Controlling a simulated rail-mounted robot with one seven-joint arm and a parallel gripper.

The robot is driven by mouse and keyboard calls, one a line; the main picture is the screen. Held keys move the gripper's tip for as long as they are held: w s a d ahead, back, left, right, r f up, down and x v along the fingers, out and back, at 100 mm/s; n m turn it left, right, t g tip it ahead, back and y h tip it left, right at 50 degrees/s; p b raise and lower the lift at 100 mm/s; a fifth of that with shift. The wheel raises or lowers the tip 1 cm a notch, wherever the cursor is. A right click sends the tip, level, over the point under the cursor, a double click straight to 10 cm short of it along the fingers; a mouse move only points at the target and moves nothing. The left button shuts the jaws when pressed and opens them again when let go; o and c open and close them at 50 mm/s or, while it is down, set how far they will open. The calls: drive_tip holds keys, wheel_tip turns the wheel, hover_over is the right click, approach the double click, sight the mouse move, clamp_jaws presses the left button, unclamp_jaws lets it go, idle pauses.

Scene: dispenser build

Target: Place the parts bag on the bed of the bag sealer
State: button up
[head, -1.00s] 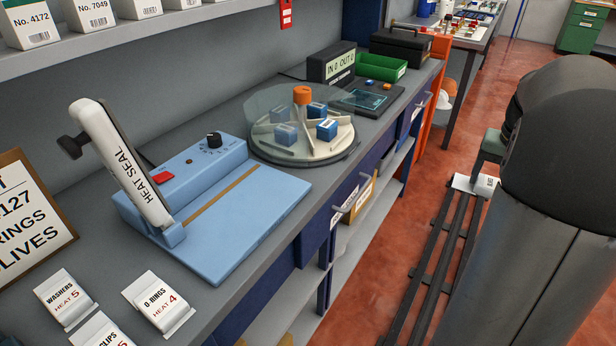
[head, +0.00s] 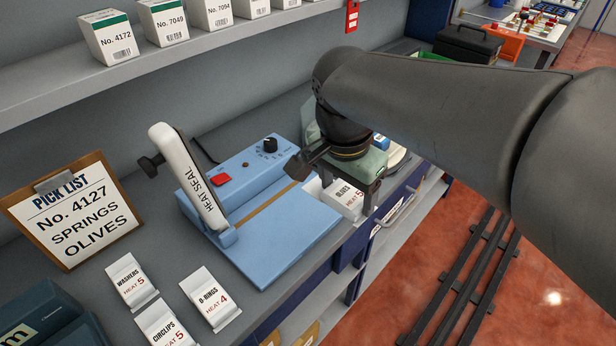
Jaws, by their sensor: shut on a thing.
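The blue bag sealer has a flat bed (head: 282,238) with a brown strip across it. Its white HEAT SEAL arm (head: 190,178) is raised and tilted. A red button (head: 221,181) and a black dial (head: 270,145) are on its back housing. My gripper (head: 352,188) is shut on a white parts bag (head: 341,197) labelled OLIVES HEAT 5. It holds the bag at the bed's right edge. I cannot tell whether the bag touches the bed. My arm comes in from the right and partly hides the turntable (head: 396,155).
A pick list board (head: 73,212) reads No. 4127 SPRINGS OLIVES. A shelf (head: 250,38) with numbered boxes hangs above. The sealer bed is clear.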

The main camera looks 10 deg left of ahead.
sight(312, 183)
drive_tip(key=s+a, duration=0.1)
drive_tip(key=s+a+r, duration=0.1)
drive_tip(key=s+a, duration=0.1)
drive_tip(key=shift+s, duration=0.15)
drive_tip(key=w+a+f, duration=0.1)
drive_tip(key=w, duration=0.1)
drive_tip(key=w+a+f+p, duration=0.1)
drive_tip(key=w, duration=0.1)
drive_tip(key=w+a+f+p, duration=0.1)
drive_tip(key=w, duration=0.1)
drive_tip(key=shift+w+a+f, duration=0.25)
drive_tip(key=shift+w+a, duration=0.15)
drive_tip(key=w+f, duration=0.1)
drive_tip(key=w+a+f, duration=0.1)
drive_tip(key=w+f, duration=0.1)
drive_tip(key=w+a+f+p, duration=0.1)
drive_tip(key=f, duration=0.1)
drive_tip(key=shift+w+a+f, duration=0.1)
drive_tip(key=shift+w, duration=0.1)
drive_tip(key=shift+w+a+f, duration=0.2)
drive_tip(key=shift+w+f, duration=0.3)
drive_tip(key=shift+f, duration=1.7)
drive_tip(key=shift+f, duration=0.1)
